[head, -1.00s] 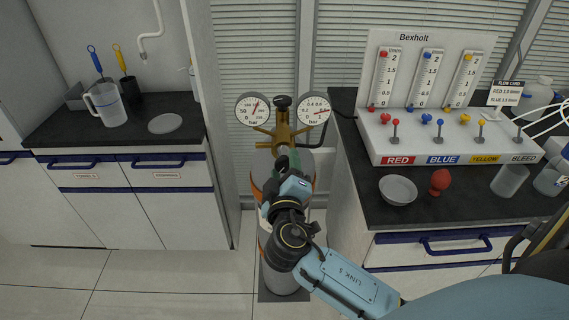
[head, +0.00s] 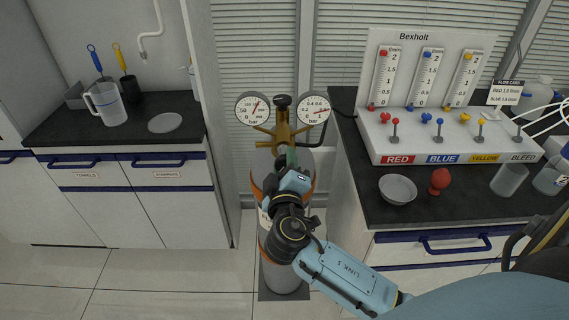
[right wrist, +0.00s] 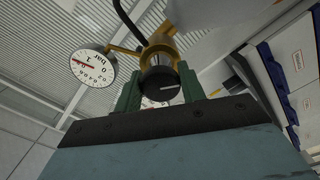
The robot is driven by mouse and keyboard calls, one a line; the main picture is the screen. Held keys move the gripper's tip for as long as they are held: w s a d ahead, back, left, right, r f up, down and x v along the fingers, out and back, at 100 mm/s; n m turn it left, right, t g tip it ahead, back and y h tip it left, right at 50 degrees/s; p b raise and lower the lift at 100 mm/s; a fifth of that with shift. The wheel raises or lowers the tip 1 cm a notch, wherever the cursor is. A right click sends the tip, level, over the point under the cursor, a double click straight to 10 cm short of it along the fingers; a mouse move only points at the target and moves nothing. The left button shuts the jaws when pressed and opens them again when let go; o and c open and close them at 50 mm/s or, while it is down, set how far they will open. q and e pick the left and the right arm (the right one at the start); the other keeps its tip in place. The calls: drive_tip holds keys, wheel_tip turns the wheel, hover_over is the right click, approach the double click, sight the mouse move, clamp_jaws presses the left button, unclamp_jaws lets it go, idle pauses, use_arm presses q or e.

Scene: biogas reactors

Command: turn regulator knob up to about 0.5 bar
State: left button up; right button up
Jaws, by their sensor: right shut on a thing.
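The brass regulator (head: 283,130) sits on top of a gas cylinder (head: 284,276) between two counters. My right gripper (head: 289,155) reaches up to its front. In the right wrist view the black regulator knob (right wrist: 158,86), with a white mark on its face, is between the green fingers of my right gripper (right wrist: 161,92), which is shut on it. In the head view the gripper hides the knob. The right gauge (head: 313,109) has its red needle pointing right, past 0.6; the exact value is too small to read. This gauge also shows tilted in the right wrist view (right wrist: 97,72). My left gripper is not in view.
The left gauge (head: 252,109) has its needle pointing up and right. A black valve knob (head: 283,101) tops the regulator. The right counter (head: 432,207) holds the Bexholt flow panel (head: 441,130), a bowl (head: 398,189) and a red bulb (head: 440,181). The left counter stands apart.

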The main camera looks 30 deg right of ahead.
drive_tip(key=shift+r+n+p, duration=0.1)
drive_tip(key=shift+n+p, duration=0.45)
drive_tip(key=shift+n, duration=0.25)
drive_tip(key=shift+n+p, duration=0.9)
drive_tip(key=shift+n, duration=0.8)
drive_tip(key=n+p, duration=0.3)
drive_tip(key=n, duration=0.1)
drive_tip(key=shift+r+n, duration=0.1)
drive_tip(key=shift+n, duration=0.2)
use_arm(q)
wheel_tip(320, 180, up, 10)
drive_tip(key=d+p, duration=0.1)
drive_tip(key=p, duration=0.2)
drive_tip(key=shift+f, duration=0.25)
use_arm(e)
drive_tip(key=n, duration=0.4)
drive_tip(key=shift+n, duration=0.3)
use_arm(q)
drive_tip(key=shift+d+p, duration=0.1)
drive_tip(key=shift+p, duration=0.2)
use_arm(e)
drive_tip(key=o, duration=0.9)
